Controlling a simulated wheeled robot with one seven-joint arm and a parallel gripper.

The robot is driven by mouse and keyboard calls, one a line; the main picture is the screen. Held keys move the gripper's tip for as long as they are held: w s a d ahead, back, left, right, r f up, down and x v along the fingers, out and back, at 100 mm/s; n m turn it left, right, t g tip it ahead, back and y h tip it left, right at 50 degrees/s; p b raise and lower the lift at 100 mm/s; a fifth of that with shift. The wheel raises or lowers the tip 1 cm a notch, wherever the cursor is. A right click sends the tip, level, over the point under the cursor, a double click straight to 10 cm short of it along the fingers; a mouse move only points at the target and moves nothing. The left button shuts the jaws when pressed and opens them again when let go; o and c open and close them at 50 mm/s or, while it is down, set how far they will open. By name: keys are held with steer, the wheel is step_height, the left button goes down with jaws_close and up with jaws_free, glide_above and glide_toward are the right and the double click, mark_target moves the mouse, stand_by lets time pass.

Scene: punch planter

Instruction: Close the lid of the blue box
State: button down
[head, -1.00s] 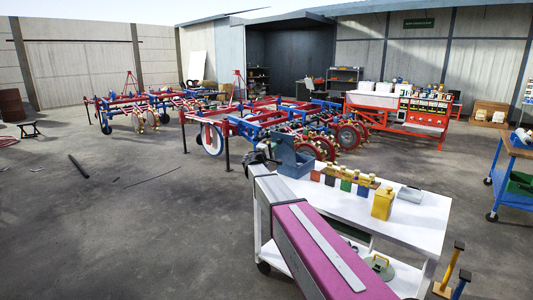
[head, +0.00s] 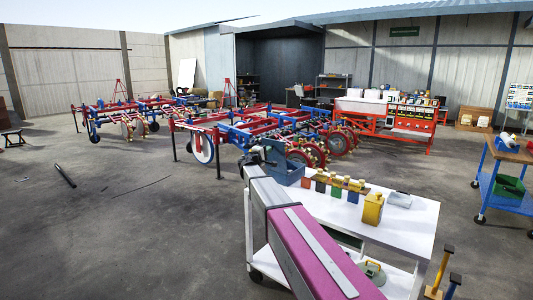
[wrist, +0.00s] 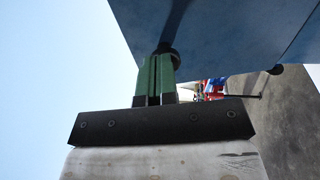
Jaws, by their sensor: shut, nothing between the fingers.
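The blue box (head: 289,174) stands at the far left end of the white table in the head view. Its blue lid (head: 273,150) is raised, with the box open. My gripper (head: 262,153) is at the left side of the lid, partly hidden by my arm. In the wrist view a large blue panel, which looks like the lid (wrist: 215,35), fills the upper part. The green fingers of my gripper (wrist: 154,62) are shut and empty. Their tips are at a dark round part by the panel; I cannot tell whether they touch it.
The white table (head: 405,232) also holds a row of small coloured boxes (head: 337,188), a yellow canister (head: 373,208) and a grey item (head: 399,200). Red and blue farm machines (head: 265,125) stand behind. A blue cart (head: 508,185) is at right. Floor at left is mostly clear.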

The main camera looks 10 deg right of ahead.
mark_target(273, 141)
steer(key=w+d+r+g+y, duration=0.2)
steer(key=w+d, duration=0.1)
steer(key=w+d+g+y, duration=0.1)
steer(key=w+d, duration=0.1)
steer(key=shift+w+r, duration=0.15)
steer(key=shift+r, duration=0.25)
steer(key=w+d+f+g+y, duration=0.5)
steer(key=w+d+g+y, duration=0.2)
steer(key=w+d, duration=0.3)
steer(key=w+d+f+g+y, duration=0.3)
steer(key=f, duration=0.4)
steer(key=shift+w+d+f+m+g, duration=0.15)
steer(key=shift+d+f+m+g, duration=0.15)
steer(key=shift+g, duration=0.1)
